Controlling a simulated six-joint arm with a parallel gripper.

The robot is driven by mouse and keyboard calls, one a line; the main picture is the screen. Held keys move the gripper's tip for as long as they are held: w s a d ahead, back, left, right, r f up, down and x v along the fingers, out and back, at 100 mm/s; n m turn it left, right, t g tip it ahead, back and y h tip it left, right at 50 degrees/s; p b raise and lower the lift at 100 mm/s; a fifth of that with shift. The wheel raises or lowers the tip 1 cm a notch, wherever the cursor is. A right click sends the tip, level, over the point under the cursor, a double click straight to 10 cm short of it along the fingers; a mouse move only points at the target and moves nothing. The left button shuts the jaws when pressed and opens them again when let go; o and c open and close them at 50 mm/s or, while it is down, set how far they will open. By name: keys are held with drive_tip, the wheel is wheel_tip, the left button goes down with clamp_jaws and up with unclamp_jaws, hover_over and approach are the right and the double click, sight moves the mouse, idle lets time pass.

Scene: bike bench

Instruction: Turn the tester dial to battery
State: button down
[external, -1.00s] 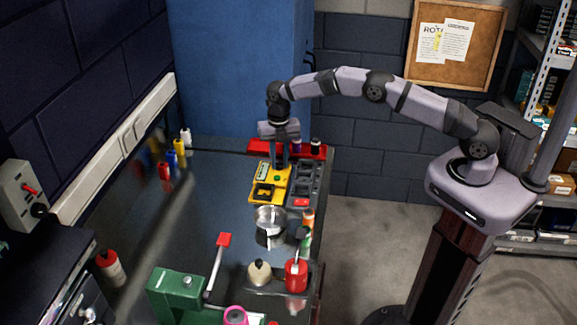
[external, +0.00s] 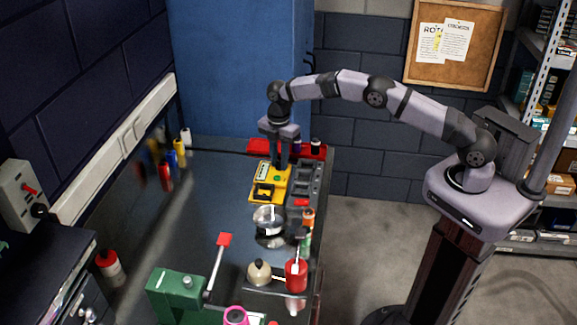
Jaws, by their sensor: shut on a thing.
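The yellow tester (external: 264,194) lies on the dark bench top near its far right end. It has a pale display (external: 262,169) at its upper left and a dark recess in its lower part. My gripper (external: 280,165) points straight down at the tester's upper right. Its fingers are shut on the tester dial, which they hide. The dial's pointer and its markings cannot be made out at this size.
A grey compartment tray (external: 305,178) stands right beside the tester, and a red tray (external: 258,147) lies behind. A metal bowl (external: 268,218) sits in front. A green machine (external: 177,292) with a red-tipped lever is nearer. The bench's left middle is clear.

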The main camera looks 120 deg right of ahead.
drive_tip(key=m, duration=0.4)
drive_tip(key=shift+m, duration=0.3)
drive_tip(key=m, duration=0.3)
drive_tip(key=shift+m, duration=0.3)
drive_tip(key=m, duration=0.7)
drive_tip(key=c, duration=1.5)
unclamp_jaws()
drive_tip(key=shift+c, duration=0.2)
